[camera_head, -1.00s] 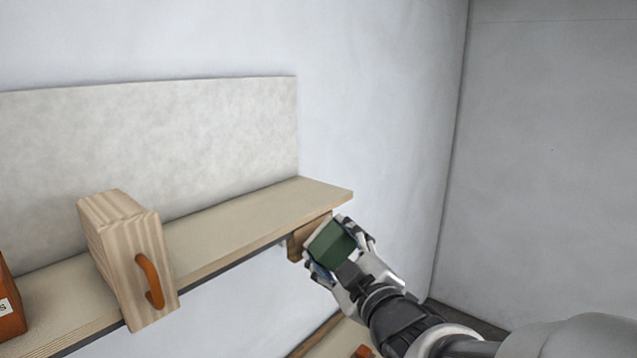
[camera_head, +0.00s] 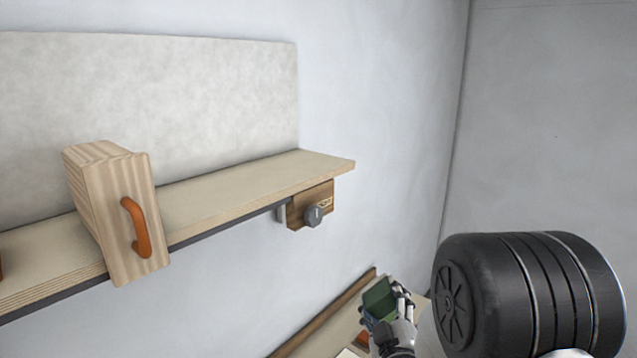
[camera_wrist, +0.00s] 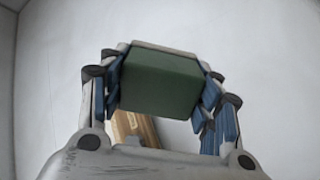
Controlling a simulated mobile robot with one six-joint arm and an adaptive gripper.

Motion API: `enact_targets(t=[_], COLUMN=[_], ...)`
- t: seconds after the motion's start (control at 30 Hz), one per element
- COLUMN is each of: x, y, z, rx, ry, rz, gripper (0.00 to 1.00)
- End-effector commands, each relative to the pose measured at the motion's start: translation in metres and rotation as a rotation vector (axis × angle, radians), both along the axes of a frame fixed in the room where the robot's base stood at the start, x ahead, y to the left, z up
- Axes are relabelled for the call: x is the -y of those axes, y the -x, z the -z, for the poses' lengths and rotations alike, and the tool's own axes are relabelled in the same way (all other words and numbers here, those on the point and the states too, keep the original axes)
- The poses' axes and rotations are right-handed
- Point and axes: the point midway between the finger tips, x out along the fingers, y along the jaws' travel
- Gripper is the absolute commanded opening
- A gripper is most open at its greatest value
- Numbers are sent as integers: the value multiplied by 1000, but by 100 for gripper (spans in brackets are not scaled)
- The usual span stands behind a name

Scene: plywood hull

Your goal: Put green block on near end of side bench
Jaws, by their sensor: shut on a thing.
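My gripper (camera_head: 383,316) is shut on the green block (camera_head: 379,297) and holds it at the lower right in the head view, over or in front of a low wooden ledge. In the wrist view the green block (camera_wrist: 160,82) sits between the two blue-padded fingers of my gripper (camera_wrist: 160,85). The low ledge (camera_head: 330,318) has a raised wooden edge and may be the side bench; I cannot tell. Most of its top is hidden by my arm and the picture edge. Whether the block touches the ledge is not clear.
A plywood shelf (camera_head: 235,196) with a pale backboard (camera_head: 180,110) runs along the wall. A wooden box with an orange handle (camera_head: 140,228) stands on it. A wooden box with a grey knob (camera_head: 311,207) hangs under its right end. An orange thing (camera_head: 362,338) is by my gripper.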

Motion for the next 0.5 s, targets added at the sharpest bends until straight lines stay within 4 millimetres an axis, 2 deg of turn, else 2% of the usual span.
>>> enact_targets(t=[0.03,0.5], x=[0,0], y=[0,0], z=[25,147], rx=[1,1], ry=[0,0], rz=[-1,-1], gripper=[36,36])
